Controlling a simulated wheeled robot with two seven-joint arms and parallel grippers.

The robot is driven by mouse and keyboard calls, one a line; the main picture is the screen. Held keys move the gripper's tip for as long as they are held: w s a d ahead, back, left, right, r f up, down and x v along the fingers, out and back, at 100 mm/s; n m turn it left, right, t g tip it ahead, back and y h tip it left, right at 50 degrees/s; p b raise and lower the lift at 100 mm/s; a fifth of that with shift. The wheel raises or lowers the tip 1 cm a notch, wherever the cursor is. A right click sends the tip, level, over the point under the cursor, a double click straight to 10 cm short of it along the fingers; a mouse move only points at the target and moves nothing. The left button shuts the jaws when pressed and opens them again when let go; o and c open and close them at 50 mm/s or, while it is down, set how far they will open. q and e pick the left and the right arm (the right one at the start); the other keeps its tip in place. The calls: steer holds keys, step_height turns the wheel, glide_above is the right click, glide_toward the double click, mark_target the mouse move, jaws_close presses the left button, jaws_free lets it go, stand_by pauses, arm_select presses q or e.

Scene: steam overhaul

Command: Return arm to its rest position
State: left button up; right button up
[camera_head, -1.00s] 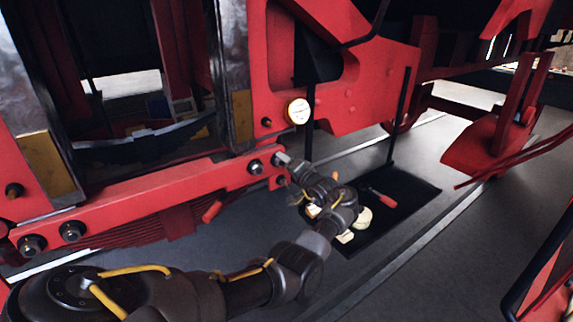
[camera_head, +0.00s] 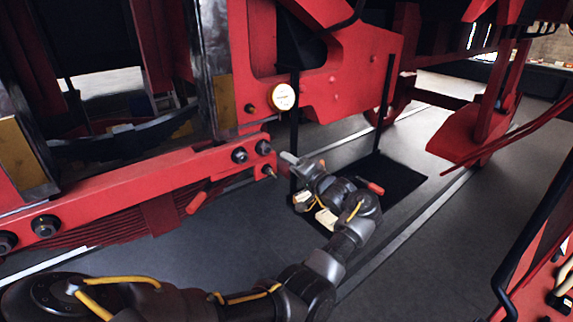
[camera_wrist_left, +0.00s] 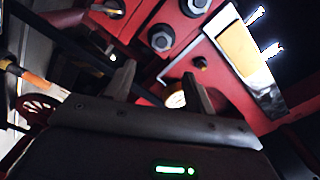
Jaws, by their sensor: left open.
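My left arm comes in from the lower left in the head view. My right gripper is not in view.
Another red handle (camera_head: 196,204) is below the beam.

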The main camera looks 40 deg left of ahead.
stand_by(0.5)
arm_select(q)
step_height(320, 180, down, 28)
steer(key=d+r+m+t+h+b, duration=0.1)
steer(key=d+m+t+h+b, duration=0.25)
steer(key=m+t+h, duration=0.2)
steer(key=s+d+f+m+g+h+b, duration=0.1)
steer(key=s+d+f+h, duration=0.1)
steer(key=s+f, duration=0.75)
steer(key=s+d+f+h+b, duration=0.2)
steer(key=s+f+h, duration=0.15)
steer(key=f, duration=1.05)
steer(key=s+d+f+m+g+h+b, duration=0.1)
steer(key=s+f, duration=0.6)
steer(key=f, duration=0.4)
steer(key=s+d+f+n+g+h+b, duration=0.1)
steer(key=s+f, duration=0.5)
steer(key=s, duration=0.7)
steer(key=s+d+f+g+h+b, duration=0.1)
steer(key=s+f+g, duration=0.3)
steer(key=s, duration=0.9)
steer(key=s+d+f+n+g+h+b, duration=0.1)
steer(key=s+d+f+g+h, duration=0.1)
steer(key=s+f, duration=0.6)
steer(key=s+d+h, duration=0.1)
steer(key=s, duration=0.4)
steer(key=shift+s+n+g, duration=0.15)
steer(key=shift+n+g, duration=0.2)
